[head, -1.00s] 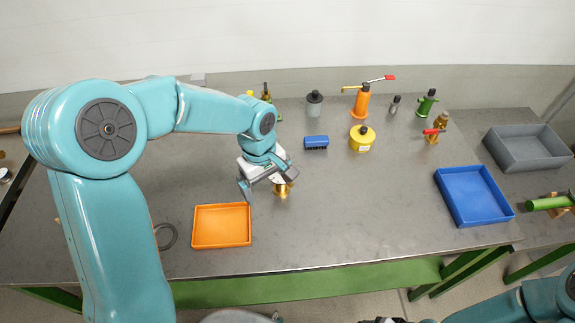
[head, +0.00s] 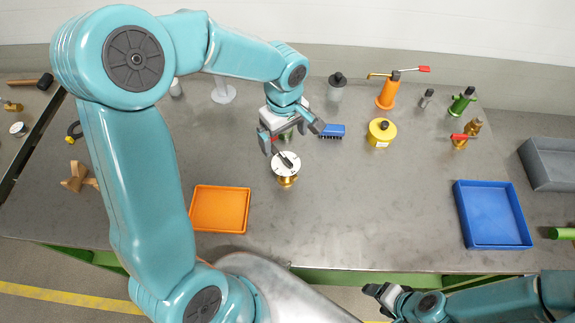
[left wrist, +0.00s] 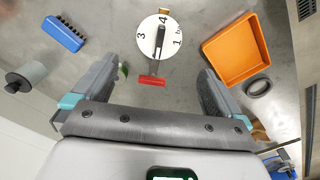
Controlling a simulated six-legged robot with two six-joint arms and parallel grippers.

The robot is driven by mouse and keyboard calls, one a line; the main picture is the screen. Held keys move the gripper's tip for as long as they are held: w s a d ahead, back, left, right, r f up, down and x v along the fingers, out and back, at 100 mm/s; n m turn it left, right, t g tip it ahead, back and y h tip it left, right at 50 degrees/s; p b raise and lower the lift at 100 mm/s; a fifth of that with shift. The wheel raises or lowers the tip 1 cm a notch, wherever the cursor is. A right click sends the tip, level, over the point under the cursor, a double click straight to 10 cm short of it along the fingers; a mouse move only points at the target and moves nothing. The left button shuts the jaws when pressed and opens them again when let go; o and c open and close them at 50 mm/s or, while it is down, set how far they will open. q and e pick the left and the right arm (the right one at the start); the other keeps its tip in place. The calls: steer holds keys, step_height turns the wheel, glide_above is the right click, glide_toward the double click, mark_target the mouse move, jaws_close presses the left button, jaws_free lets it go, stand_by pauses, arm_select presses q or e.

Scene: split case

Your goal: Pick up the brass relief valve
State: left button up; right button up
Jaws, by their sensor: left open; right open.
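A brass piece with a round white dial (head: 286,165) stands upright on the bench. In the left wrist view its dial (left wrist: 149,40) shows numbers, a black pointer and a brass stub at the rim. My left gripper (head: 296,140) is open and empty behind the dial piece; in the wrist view the dial lies beyond the fingertips, apart from them. A brass fitting with a red lever (head: 460,138) stands at the right, with another brass part (head: 473,127) close behind it. I cannot tell for certain which is the relief valve. My right gripper (head: 383,293) is open at the bottom.
An orange tray (head: 194,208) lies left of the dial piece, a blue tray (head: 491,241) at the right beside a grey bin (head: 553,165). The middle bench is clear.

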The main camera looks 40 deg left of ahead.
mark_target(285, 158)
arm_select(q)
step_height(285, 158, down, 6)
steer(key=b, duration=0.3)
steer(key=shift+f, duration=0.1)
steer(key=shift+d+f, duration=0.2)
steer(key=shift+s+a+f+b, duration=0.2)
steer(key=shift+f+b, duration=0.1)
steer(key=shift+f, duration=0.1)
steer(key=f, duration=0.1)
steer(key=f+b, duration=0.1)
steer(key=f, duration=0.1)
steer(key=f+b, duration=0.1)
steer(key=shift+w+f, duration=0.3)
steer(key=shift+f, duration=0.05)
steer(key=shift+a+r, duration=0.1)
steer(key=c, duration=1.2)
